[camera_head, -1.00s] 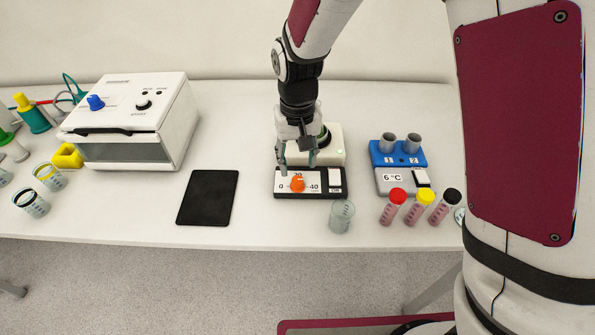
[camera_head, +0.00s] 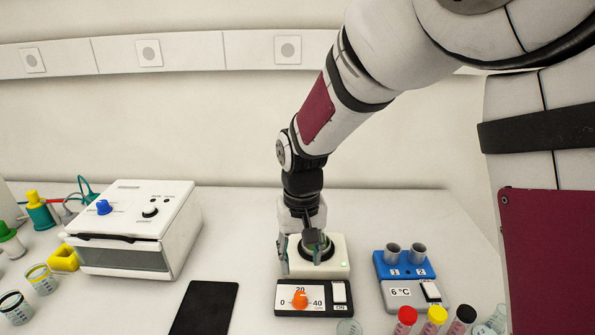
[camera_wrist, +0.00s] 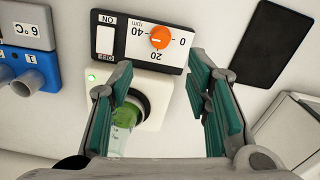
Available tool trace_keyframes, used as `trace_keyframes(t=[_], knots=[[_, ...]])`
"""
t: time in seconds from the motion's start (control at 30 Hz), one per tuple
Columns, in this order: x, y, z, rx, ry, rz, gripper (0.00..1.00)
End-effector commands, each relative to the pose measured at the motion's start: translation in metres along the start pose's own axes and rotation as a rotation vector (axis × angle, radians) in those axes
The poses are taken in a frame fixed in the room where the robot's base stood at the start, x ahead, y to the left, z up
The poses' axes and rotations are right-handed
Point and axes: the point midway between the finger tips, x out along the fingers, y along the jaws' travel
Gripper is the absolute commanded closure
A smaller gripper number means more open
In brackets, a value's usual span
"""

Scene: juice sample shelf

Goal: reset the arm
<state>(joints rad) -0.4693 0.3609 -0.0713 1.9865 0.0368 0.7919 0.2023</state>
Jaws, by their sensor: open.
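My gripper (camera_head: 300,252) is open and hangs over the white mixer base (camera_head: 334,258), behind its dial panel. In the wrist view the gripper (camera_wrist: 162,88) has its two teal-padded fingers apart with nothing gripped between them. A green-topped container (camera_wrist: 127,119) sits in the black ring of the base, partly hidden by the left finger. An orange dial (camera_head: 300,299) is on the black panel, with a white rocker switch (camera_head: 338,292) beside it. A small green light (camera_wrist: 91,78) is lit on the base.
A white box instrument (camera_head: 140,225) stands left, with a black pad (camera_head: 204,308) between it and the panel. A blue two-tube holder (camera_head: 383,271) is right. Red-, yellow- and black-capped tubes and a clear beaker (camera_head: 349,327) are at the front. The wall is behind.

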Motion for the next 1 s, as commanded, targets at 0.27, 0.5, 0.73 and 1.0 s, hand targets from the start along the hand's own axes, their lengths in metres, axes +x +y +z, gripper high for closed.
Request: trace_keyframes(t=[0.27, 0.5, 0.73, 1.0], knots=[[-0.071, 0.044, 0.029, 0.043, 0.105, -0.030, 0.56], [-0.130, 0.088, 0.083, 0.084, 0.225, -0.037, 0.56], [-0.165, 0.120, 0.143, 0.124, 0.341, -0.017, 0.56], [-0.179, 0.140, 0.204, 0.159, 0.450, 0.028, 0.56]])
